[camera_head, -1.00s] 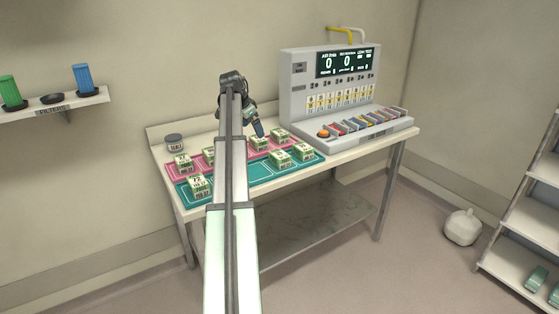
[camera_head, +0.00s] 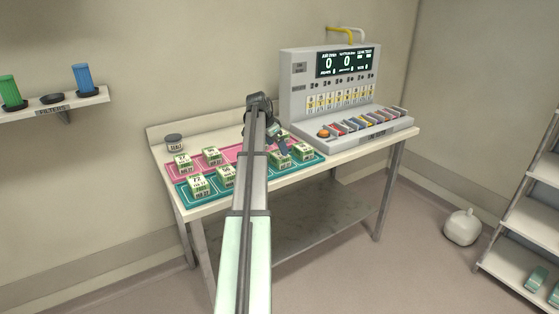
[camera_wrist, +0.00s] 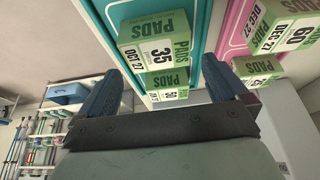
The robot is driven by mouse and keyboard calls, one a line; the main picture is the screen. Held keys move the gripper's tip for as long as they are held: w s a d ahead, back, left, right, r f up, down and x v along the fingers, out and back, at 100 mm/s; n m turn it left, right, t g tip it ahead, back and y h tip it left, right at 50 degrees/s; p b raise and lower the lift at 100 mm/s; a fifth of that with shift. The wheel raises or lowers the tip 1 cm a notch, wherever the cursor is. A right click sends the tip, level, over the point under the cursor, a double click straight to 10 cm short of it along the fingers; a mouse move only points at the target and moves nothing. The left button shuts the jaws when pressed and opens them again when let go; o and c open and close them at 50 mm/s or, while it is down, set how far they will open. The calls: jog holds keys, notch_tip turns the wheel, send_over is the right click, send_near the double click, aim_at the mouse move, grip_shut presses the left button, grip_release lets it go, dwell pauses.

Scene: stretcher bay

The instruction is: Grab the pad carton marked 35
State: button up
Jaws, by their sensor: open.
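The pad carton marked 35 (camera_wrist: 158,52) is green and white, with "OCT 27" on its label. In the wrist view it lies on the teal mat (camera_wrist: 191,40), ahead of and between my fingers, not gripped. My gripper (camera_wrist: 163,67) is open and empty. In the head view my gripper (camera_head: 284,147) hangs low over the right part of the teal mat, close to two cartons there; their numbers are too small to read. A second pad carton (camera_wrist: 167,82) is right beside the 35 one in the wrist view, partly hidden.
A carton marked 60 (camera_wrist: 287,33) sits on the pink mat (camera_wrist: 240,22). More cartons, one marked 72 (camera_head: 199,187), are on the mats' left part. The grey console (camera_head: 300,90) stands just right of the mats. A dark jar (camera_head: 174,143) is at the back left.

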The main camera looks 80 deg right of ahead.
aim_at(280, 154)
jog(key=shift+a+x, duration=0.15)
jog(key=shift+x, duration=1.15)
jog(key=shift+a+x, duration=0.1)
jog(key=shift+x, duration=1.25)
jog(key=shift+w+f, duration=0.1)
jog(key=shift+c, duration=0.5)
jog(key=c, duration=0.7)
